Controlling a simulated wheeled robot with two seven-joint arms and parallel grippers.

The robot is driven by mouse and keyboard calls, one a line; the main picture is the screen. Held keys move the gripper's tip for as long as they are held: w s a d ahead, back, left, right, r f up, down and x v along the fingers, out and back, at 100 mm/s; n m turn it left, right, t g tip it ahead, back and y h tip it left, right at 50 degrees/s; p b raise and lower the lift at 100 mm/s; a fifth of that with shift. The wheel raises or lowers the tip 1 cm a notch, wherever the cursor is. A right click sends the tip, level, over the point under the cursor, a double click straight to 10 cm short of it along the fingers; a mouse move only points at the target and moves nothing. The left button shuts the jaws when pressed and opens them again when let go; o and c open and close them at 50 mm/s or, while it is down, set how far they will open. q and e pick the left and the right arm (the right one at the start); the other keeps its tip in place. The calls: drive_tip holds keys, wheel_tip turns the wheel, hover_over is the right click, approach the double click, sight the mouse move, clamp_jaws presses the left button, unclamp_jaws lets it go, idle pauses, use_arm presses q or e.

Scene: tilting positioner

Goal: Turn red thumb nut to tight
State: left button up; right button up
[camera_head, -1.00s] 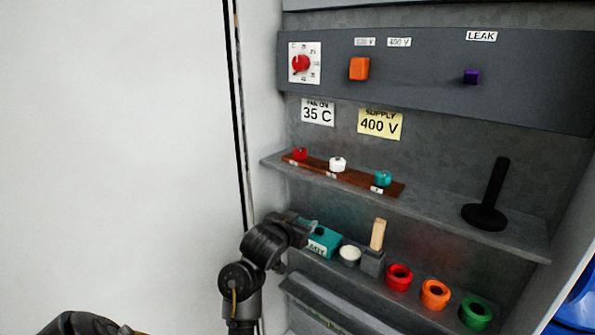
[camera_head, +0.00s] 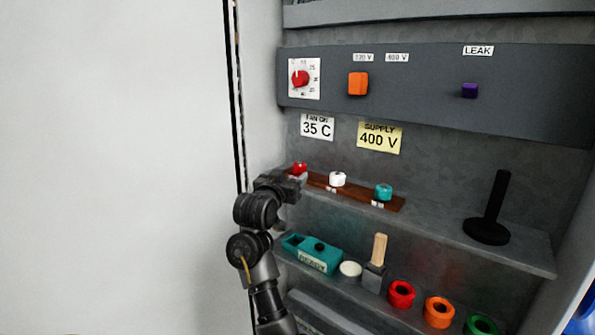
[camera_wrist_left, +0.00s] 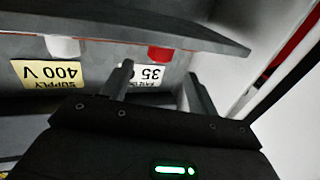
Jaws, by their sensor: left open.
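The red thumb nut (camera_head: 299,168) stands on the left end of a brown strip (camera_head: 318,181) on the upper shelf, with a white nut (camera_head: 337,179) and a teal nut (camera_head: 383,192) to its right. My left gripper (camera_head: 299,181) is open just in front of and below the red nut, and hides the strip's left end. In the left wrist view, which looks upside down, the red nut (camera_wrist_left: 159,53) appears between the two spread fingertips of the gripper (camera_wrist_left: 159,78), seemingly just beyond them. I cannot tell whether they touch it. My right gripper is out of view.
A black post (camera_head: 492,210) stands at the shelf's right. The lower shelf holds a teal READY block (camera_head: 312,254), a white disc (camera_head: 350,269), a wooden-handled tool (camera_head: 379,249) and coloured rings. A panel with a red dial (camera_head: 300,78) is above. A pale wall (camera_head: 120,160) is at left.

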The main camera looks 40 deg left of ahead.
sight(297, 168)
use_arm(q)
drive_tip(key=p+x, duration=0.1)
drive_tip(key=x, duration=0.6)
drive_tip(key=shift+p, duration=0.3)
drive_tip(key=shift+c, duration=0.2)
drive_tip(key=c, duration=0.9)
